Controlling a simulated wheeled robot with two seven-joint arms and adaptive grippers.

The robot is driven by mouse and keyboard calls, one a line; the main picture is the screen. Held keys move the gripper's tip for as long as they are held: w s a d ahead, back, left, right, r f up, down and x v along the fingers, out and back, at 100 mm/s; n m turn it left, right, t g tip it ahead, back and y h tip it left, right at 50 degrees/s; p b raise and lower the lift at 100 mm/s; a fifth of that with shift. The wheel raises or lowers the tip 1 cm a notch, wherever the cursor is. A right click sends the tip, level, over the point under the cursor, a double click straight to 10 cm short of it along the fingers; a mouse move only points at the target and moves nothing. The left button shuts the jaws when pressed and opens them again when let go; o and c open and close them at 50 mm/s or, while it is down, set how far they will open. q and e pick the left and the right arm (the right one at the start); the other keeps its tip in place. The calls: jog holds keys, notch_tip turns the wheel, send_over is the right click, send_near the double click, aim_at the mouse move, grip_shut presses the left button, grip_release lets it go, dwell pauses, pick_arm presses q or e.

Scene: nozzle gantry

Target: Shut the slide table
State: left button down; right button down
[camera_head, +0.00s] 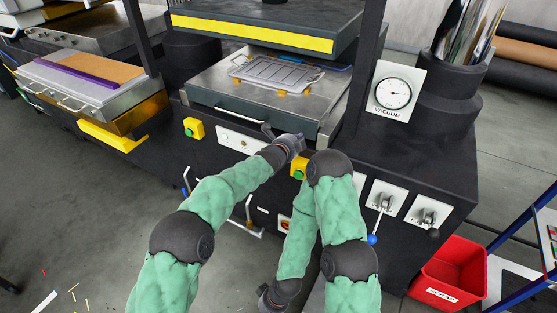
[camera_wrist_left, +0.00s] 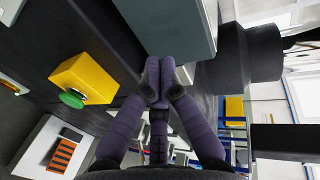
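The slide table (camera_head: 215,88) is a grey metal slab with a bar handle (camera_head: 238,116) on its front, under a press head with a yellow front strip. It sticks out toward me from under that head. A flat grey tray (camera_head: 276,74) lies on it. My left gripper (camera_head: 268,130) is at the table's front, right of the handle. In the left wrist view its dark fingers (camera_wrist_left: 160,68) meet at the tips, close to a blue-grey block (camera_wrist_left: 175,25); contact is unclear. My right gripper (camera_head: 272,298) hangs low at the bottom, its fingers mostly hidden.
Yellow button boxes (camera_head: 193,128) are on the cabinet front; one also shows in the left wrist view (camera_wrist_left: 88,78). A vacuum gauge (camera_head: 394,92) and levers (camera_head: 380,203) are to the right. A red scrap bin (camera_head: 449,274) stands on the floor. Another table (camera_head: 80,85) is at left.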

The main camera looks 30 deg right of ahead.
pick_arm(q)
jog(key=v, duration=1)
jog(key=shift+a, duration=0.2)
jog(key=shift+f, duration=0.15)
